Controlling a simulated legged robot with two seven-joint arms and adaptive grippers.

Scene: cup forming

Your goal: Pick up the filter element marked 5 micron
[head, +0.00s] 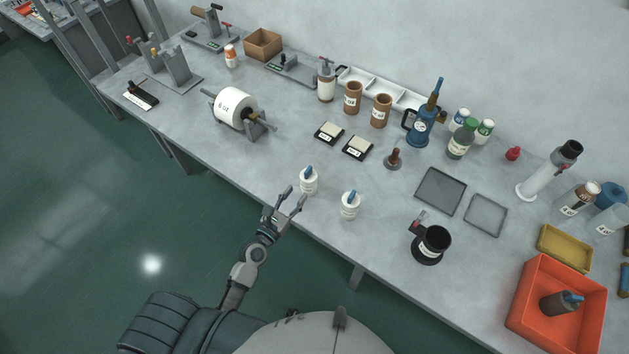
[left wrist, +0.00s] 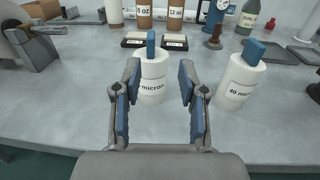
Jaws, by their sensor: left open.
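Two white filter elements with blue tops stand upright near the table's front edge. The left one (head: 308,183) is just ahead of my left gripper (head: 296,194). In the left wrist view this element (left wrist: 152,84) appears between the open fingers (left wrist: 159,82). Its label shows "micron"; I cannot make out the number clearly. The other element (head: 350,206) stands to the right, and in the left wrist view (left wrist: 238,83) its label starts with "40". My left gripper is open and empty. My right gripper is not in view.
On the grey table are a white roll on a stand (head: 236,107), two black-and-white pads (head: 357,147), a stamp-like tool (head: 394,159), a black cup with a handle (head: 431,244) and a red bin (head: 521,322). The surface around the two elements is clear.

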